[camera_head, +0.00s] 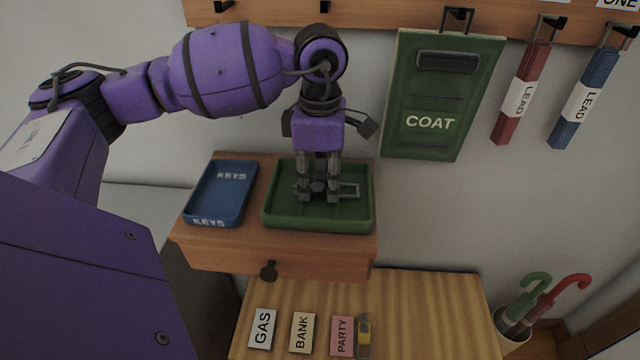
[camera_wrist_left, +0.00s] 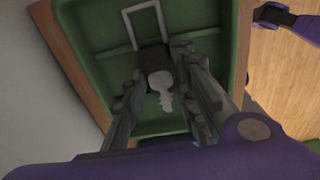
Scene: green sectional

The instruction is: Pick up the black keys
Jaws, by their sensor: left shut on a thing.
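The black keys (camera_wrist_left: 153,57) are in the green tray on the small wooden drawer unit. The wrist view shows their black body, a pale key and a grey rectangular loop, which also shows in the head view (camera_head: 350,190). My left gripper (camera_head: 318,190) points down into the green tray (camera_head: 318,224) and is shut on the black keys, with a finger on each side of the body. The fingers hide part of them in the head view. I cannot tell whether the keys still touch the tray floor.
A blue tray (camera_head: 220,192) marked KEYS stands left of the green tray. A drawer knob (camera_head: 268,270) sticks out below. A green COAT panel (camera_head: 440,95), a red lead (camera_head: 522,95) and a blue lead (camera_head: 584,98) hang to the right. Labelled cards lie on the bench (camera_head: 430,315).

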